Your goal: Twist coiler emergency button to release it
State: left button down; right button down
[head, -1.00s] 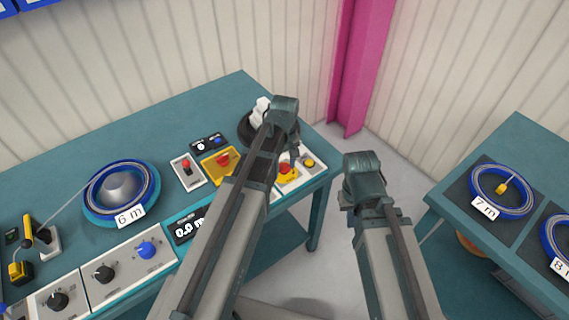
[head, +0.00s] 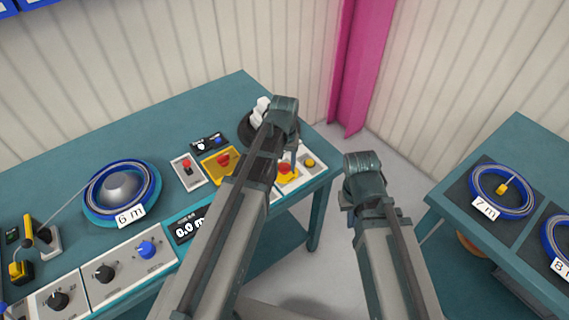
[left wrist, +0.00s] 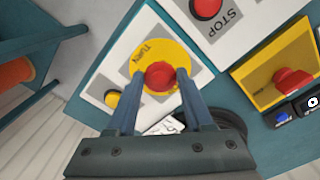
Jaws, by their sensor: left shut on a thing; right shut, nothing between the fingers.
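The coiler emergency button is a red knob (left wrist: 160,76) on a round yellow plate (left wrist: 146,52) with black lettering, on a white and grey panel. In the left wrist view, my left gripper (left wrist: 160,80) has one finger on each side of the red knob and is shut on it. In the head view the button (head: 285,168) shows at the bench's right end, partly covered by my left gripper (head: 290,162). My right gripper (head: 348,202) is apart from the bench, over the gap between the benches. It is shut and empty; its fingertips are hardly visible.
Close to the button are a yellow button (left wrist: 112,98), a red STOP button (left wrist: 205,8) and a yellow plate with a red knob (left wrist: 290,82). A reel marked 6 m (head: 120,188) lies left on the bench. Another bench (head: 515,135) with reels stands right.

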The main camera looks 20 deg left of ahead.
pick_arm(q)
jog(key=shift+m, duration=1)
jog(key=shift+c, duration=1.4)
grip_release()
jog(key=shift+r, duration=0.1)
notch_tip(320, 180, up, 14)
jog(key=p, duration=1.3)
jog(key=shift+p, duration=0.4)
jog(key=shift+f, duration=0.2)
